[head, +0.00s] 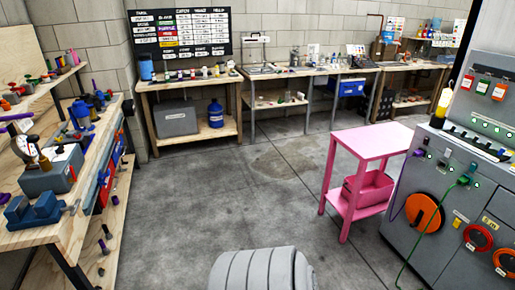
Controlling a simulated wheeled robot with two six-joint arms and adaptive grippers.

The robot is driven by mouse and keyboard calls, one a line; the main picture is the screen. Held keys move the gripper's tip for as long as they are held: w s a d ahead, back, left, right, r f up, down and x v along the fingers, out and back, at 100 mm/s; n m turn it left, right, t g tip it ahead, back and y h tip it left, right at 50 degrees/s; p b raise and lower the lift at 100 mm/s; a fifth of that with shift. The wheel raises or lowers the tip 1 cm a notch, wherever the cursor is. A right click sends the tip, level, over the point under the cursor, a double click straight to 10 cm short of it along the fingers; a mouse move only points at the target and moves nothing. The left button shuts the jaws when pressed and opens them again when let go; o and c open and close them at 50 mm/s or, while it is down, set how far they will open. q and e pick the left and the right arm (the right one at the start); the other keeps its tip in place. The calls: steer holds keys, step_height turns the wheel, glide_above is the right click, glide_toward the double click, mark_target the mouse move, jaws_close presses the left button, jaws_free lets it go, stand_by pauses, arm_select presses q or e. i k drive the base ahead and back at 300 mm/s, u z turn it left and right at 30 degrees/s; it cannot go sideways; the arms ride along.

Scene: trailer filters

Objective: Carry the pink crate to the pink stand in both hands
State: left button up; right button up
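The pink stand (371,140) is on the floor right of centre in the head view, with a flat top and a lower shelf. Its top is bare. The pink crate (373,191) sits on the lower shelf, under the top and between the legs, and a front leg hides part of it. Neither of my grippers shows in this view.
A grey cabinet (440,200) with cables and reels stands close right of the stand. A wooden workbench (70,222) with tools runs along the left. More benches (185,85) line the back wall. The concrete floor (225,190) between them is clear.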

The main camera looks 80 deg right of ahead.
mark_target(375, 138)
steer(key=z, duration=2.4)
steer(key=i, duration=1.4)
steer(key=u, duration=3.4)
